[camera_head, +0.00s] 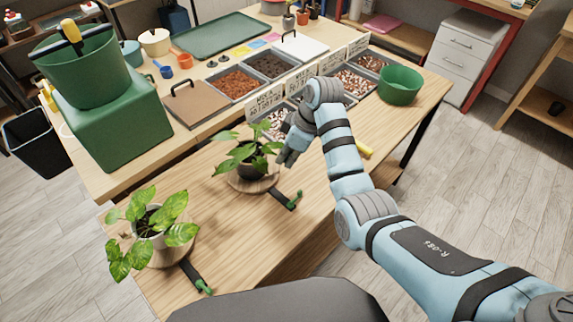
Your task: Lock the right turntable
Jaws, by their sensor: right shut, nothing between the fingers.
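The right turntable (268,184) is a round wooden disc on the table, with a dark pot and a leafy plant (247,152) on it. Its dark lever with green ends (287,200) lies at the disc's front right. My right gripper (284,161) is shut and empty, just right of the plant and above and behind the lever, apart from the lever. Leaves come close to the fingers; I cannot tell if they touch. The left turntable (176,257) carries a white pot with a leafy plant (150,226). Its dark lever with a green tip (197,278) points front right. My left gripper is out of view.
Trays of soil and pebbles (237,83) with label cards stand along the back. A green bowl (400,84) is at the right end, a green bin (110,120) with a bucket at the left. A yellow-handled tool (364,149) lies behind my right arm. Bare wood surrounds both turntables.

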